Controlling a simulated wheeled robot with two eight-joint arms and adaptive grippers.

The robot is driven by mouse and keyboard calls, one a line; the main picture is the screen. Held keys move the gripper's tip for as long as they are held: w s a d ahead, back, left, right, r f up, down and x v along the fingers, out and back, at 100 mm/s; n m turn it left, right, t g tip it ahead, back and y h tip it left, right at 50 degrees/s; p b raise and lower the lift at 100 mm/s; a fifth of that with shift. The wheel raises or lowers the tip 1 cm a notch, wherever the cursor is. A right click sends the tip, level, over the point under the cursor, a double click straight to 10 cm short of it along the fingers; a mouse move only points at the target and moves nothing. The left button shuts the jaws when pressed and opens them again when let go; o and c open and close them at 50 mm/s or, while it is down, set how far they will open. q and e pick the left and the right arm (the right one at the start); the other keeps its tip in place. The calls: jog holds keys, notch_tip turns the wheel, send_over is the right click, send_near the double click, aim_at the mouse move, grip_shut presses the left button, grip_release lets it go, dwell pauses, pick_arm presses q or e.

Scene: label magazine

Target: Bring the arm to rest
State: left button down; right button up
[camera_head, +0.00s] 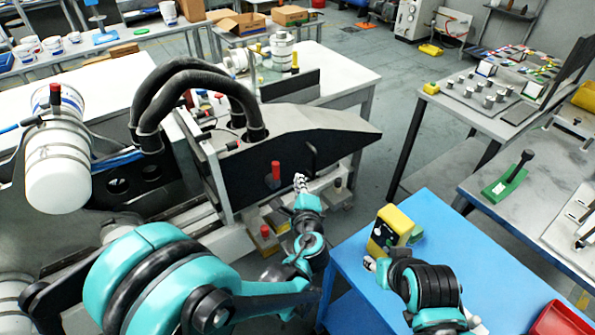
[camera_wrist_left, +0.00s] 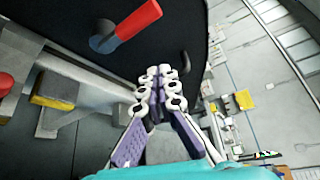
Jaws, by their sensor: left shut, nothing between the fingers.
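My left gripper (camera_head: 300,183) is in front of the dark side panel of the label magazine machine (camera_head: 315,125) in the head view. In the left wrist view its fingers (camera_wrist_left: 160,90) are shut together with nothing between them. A red-handled lever (camera_wrist_left: 135,20) on the dark panel is just beyond and left of the fingertips; it also shows in the head view (camera_head: 276,170). My right gripper (camera_head: 370,263) is beside a yellow box device (camera_head: 393,228) on the blue table; its fingers are too small and partly hidden to tell their state.
A grey table (camera_head: 520,195) with a green-based tool (camera_head: 505,185) is at the right. Yellow blocks (camera_wrist_left: 55,90) on the machine frame are close left of the left gripper.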

pick_arm(q)
jog(key=s, duration=0.5)
jog(key=s+a+n+g+y, duration=0.1)
jog(key=s+a+n+g, duration=0.4)
jog(key=a+n, duration=0.75)
jog(key=s+a+n+g+h, duration=0.3)
jog(key=s+n, duration=0.5)
jog(key=s, duration=0.4)
jog(key=shift+s+a+f, duration=0.3)
jog(key=shift+a+f, duration=0.05)
jog(key=shift+a, duration=0.1)
